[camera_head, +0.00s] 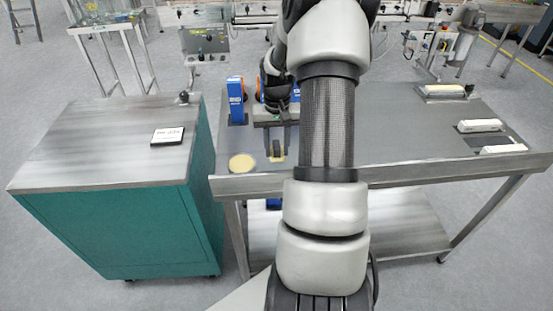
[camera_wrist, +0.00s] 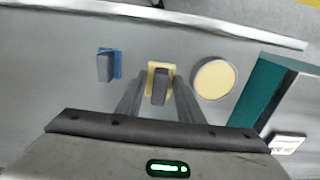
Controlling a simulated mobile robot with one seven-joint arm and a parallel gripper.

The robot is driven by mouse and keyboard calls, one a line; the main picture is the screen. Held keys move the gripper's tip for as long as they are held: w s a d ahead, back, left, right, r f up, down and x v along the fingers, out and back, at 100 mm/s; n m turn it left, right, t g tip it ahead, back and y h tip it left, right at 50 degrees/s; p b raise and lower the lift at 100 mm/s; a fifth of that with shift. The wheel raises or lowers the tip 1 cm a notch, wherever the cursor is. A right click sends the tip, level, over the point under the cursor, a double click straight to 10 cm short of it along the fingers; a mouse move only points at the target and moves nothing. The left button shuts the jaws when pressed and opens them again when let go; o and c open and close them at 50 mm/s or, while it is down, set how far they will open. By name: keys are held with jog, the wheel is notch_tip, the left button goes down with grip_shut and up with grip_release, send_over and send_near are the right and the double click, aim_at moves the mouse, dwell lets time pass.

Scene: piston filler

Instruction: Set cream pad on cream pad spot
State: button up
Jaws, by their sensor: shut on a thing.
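My gripper (camera_head: 277,143) points down over the left part of the grey table. In the wrist view its two fingers (camera_wrist: 160,92) close on the dark grey upright grip of the cream pad (camera_wrist: 152,76), whose cream rectangular base shows around the grip. The cream pad also shows in the head view (camera_head: 276,159). I cannot tell whether its base touches the table. A flat round cream disc (camera_wrist: 213,79), which looks like the cream pad spot, lies just right of the pad in the wrist view. In the head view the disc (camera_head: 242,163) is left of the gripper, near the front edge.
A blue pad with a grey grip (camera_wrist: 108,65) stands left of the gripper in the wrist view. A blue upright object (camera_head: 236,101) stands behind the disc. A teal cabinet (camera_head: 125,233) with a small sign (camera_head: 167,136) adjoins on the left. White long parts (camera_head: 480,126) lie far right.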

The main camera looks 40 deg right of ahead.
aim_at(277, 167)
jog(key=shift+f, duration=2.4)
jog(key=shift+f, duration=0.2)
jog(key=o, duration=1)
jog(key=shift+r, duration=0.1)
notch_tip(277, 167, up, 12)
jog(key=shift+r, duration=0.1)
